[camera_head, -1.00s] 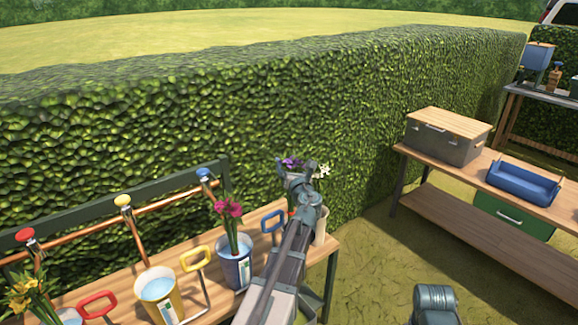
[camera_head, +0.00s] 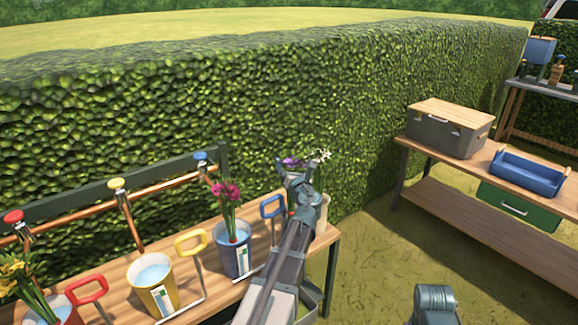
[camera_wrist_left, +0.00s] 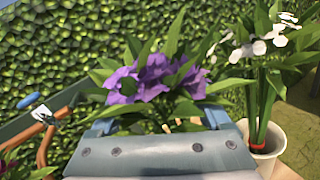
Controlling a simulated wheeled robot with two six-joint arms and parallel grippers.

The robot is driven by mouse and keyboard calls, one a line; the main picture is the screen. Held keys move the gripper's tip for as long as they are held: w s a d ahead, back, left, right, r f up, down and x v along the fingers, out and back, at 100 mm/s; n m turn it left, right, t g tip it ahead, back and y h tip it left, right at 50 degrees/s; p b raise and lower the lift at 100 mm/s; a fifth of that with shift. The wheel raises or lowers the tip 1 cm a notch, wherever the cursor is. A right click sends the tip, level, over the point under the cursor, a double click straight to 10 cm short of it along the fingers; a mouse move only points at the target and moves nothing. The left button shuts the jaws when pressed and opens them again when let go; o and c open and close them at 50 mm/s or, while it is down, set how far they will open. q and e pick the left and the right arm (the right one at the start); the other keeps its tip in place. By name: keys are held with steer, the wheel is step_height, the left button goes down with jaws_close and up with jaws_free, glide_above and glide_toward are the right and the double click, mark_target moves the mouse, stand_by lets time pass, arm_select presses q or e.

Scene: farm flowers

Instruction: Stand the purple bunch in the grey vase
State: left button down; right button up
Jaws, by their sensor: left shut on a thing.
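My left gripper (camera_head: 299,181) is shut on the purple bunch (camera_head: 291,163), over the right end of the near bench. In the left wrist view the purple flowers (camera_wrist_left: 155,78) and green leaves rise above the gripper; the stems are hidden behind it. A cream pot (camera_wrist_left: 262,145) with white flowers (camera_wrist_left: 272,35) stands just right of the held bunch; its flowers also show in the head view (camera_head: 320,157). I cannot make out a grey vase in either view. My right gripper is out of view.
The near bench (camera_head: 105,280) holds a red bucket (camera_head: 62,308) with yellow flowers, a yellow bucket (camera_head: 152,283) and a blue bucket (camera_head: 233,258) with magenta flowers. A hedge (camera_head: 250,110) stands behind. At right, another table holds a grey box (camera_head: 447,132) and blue tray (camera_head: 528,175).

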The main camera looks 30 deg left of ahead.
arm_select(q)
jaws_free()
steer(key=v, duration=1.4)
stand_by(0.8)
